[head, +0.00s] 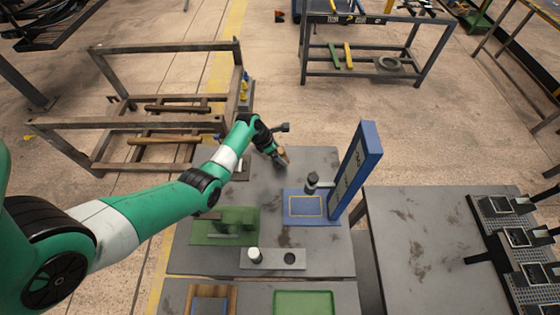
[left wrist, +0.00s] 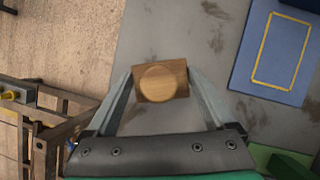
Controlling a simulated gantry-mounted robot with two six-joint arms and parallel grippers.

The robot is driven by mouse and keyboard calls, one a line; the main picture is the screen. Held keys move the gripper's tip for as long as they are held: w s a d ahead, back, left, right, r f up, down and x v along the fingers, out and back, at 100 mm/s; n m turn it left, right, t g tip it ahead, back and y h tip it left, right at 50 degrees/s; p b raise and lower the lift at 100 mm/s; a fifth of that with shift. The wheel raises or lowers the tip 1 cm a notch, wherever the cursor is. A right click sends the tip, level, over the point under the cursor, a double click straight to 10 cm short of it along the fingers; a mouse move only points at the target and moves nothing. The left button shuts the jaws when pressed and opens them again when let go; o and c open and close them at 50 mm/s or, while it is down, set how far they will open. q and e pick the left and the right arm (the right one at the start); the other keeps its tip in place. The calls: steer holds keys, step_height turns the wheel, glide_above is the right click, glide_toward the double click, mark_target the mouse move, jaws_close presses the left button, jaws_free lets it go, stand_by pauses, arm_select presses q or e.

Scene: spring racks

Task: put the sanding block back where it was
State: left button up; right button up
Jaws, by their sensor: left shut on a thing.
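The sanding block is a small wooden block with a round knob on top. It sits between the fingertips of my left gripper (head: 279,157) at the far part of the grey table (head: 320,160). In the left wrist view, both fingers of the left gripper (left wrist: 160,88) close on the sides of the sanding block (left wrist: 160,81). The grey tabletop lies beneath it; I cannot tell whether the block touches it. My right gripper is in neither view.
A blue base with a yellow outline (head: 305,219) and a tall blue panel (head: 358,165) stand right of the gripper. A green fixture (head: 225,238) and a grey plate with a white knob (head: 254,254) lie nearer. A green tray (head: 303,293) is at the front.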

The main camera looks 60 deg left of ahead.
arm_select(q)
steer(key=shift+f+b, duration=0.25)
steer(key=shift+b, duration=0.05)
steer(key=shift+w+a+f+b, duration=0.1)
steer(key=shift+f+b, duration=0.55)
steer(key=shift+f, duration=0.75)
steer(key=shift+f, duration=0.1)
steer(key=shift+f, duration=0.15)
steer(key=o, duration=1.2)
steer(key=shift+c, duration=0.2)
steer(key=p+v, duration=0.6)
steer(key=v, duration=0.6)
steer(key=shift+r, duration=0.2)
